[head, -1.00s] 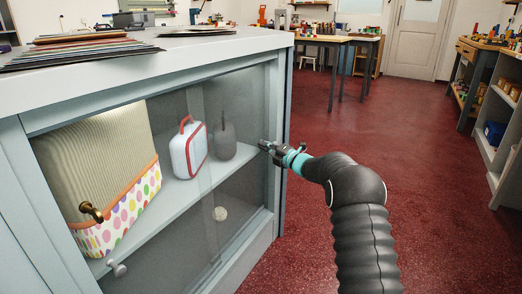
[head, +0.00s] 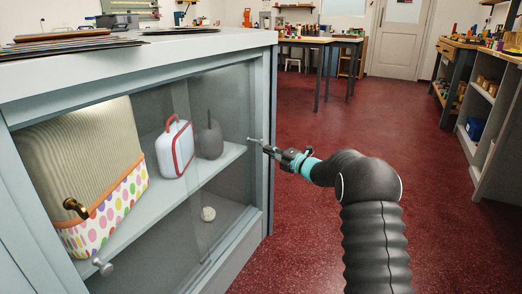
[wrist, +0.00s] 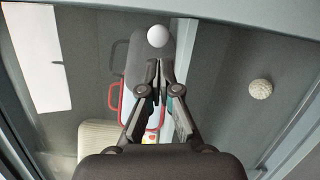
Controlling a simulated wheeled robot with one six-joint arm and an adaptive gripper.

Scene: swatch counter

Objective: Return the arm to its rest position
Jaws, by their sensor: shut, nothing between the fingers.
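My gripper (head: 270,150) is shut and empty at the end of my black arm. It is in front of the right part of the cabinet's (head: 262,110) glass front. A small metal knob (head: 254,140) on the glass is just left of the fingertips, apparently with a small gap. In the wrist view my closed fingers (wrist: 160,68) point at a round pale knob (wrist: 157,36). My arm is stretched out forward and to the left, bent at the elbow.
Inside the cabinet are a ribbed case with a dotted band (head: 80,155), a white case with red trim (head: 175,150), a dark grey item (head: 210,140) and a pale ball (head: 208,214). A second knob (head: 103,267) is at lower left. Red floor (head: 430,210) is clear on the right.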

